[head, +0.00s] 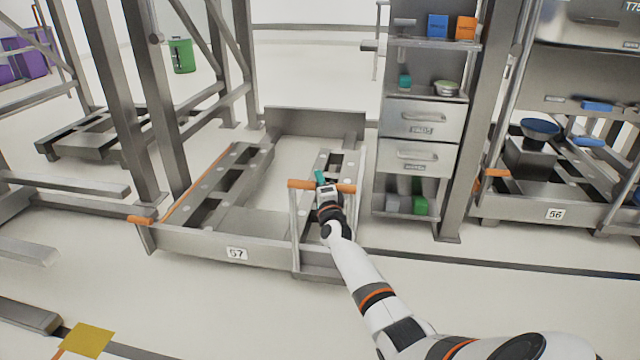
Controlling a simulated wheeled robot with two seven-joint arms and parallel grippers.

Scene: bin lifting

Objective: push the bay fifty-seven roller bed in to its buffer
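The bay 57 roller bed (205,245) is a low grey metal frame with a "57" label on its front plate. Its two side rails carry round rollers. An upright grey plate (315,122) stands at its far end. An upright handle frame with an orange crossbar (300,184) rises at the bed's front right. My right gripper (320,178) is at the middle of this crossbar, with teal at its tip. It covers part of the bar, and its finger closure is not clear. My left gripper is not in view.
A shelf unit with drawers (420,118) stands just right of the bed. Bay 56 (555,214) is farther right, holding a box and blue bowl. Grey posts (120,100) rise at left. A yellow floor square (87,340) lies front left. Floor in front is mostly clear.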

